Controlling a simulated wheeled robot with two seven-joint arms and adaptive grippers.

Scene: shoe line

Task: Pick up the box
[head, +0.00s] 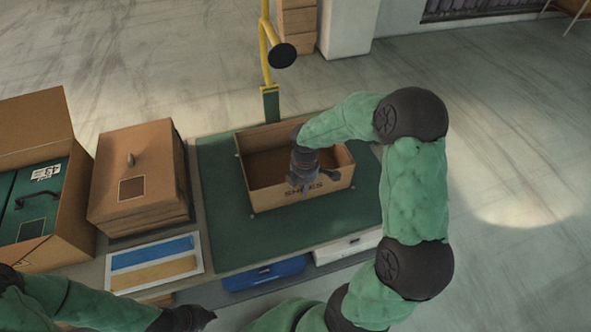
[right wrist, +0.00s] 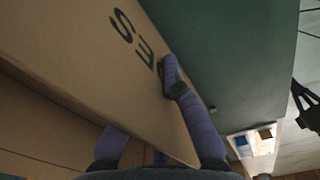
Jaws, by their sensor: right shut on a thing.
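An open brown cardboard box (head: 333,183) with dark lettering on its near wall sits on a green mat (head: 228,255) on the table. My right gripper (head: 303,182) is at that near wall. In the right wrist view, my right gripper's fingers (right wrist: 150,105) lie on either side of the lettered wall of the box (right wrist: 75,40), shut on it. The box appears to rest on the mat. My left gripper (head: 198,318) is low in the head view, away from the box; its fingers are too unclear to read.
A closed brown carton (head: 150,165) and an open carton (head: 30,125) holding a dark green case stand to the left. A card with blue and yellow strips (head: 155,262) lies in front. A yellow post (head: 265,55) rises behind the mat. Blue and white drawers (head: 262,275) sit below.

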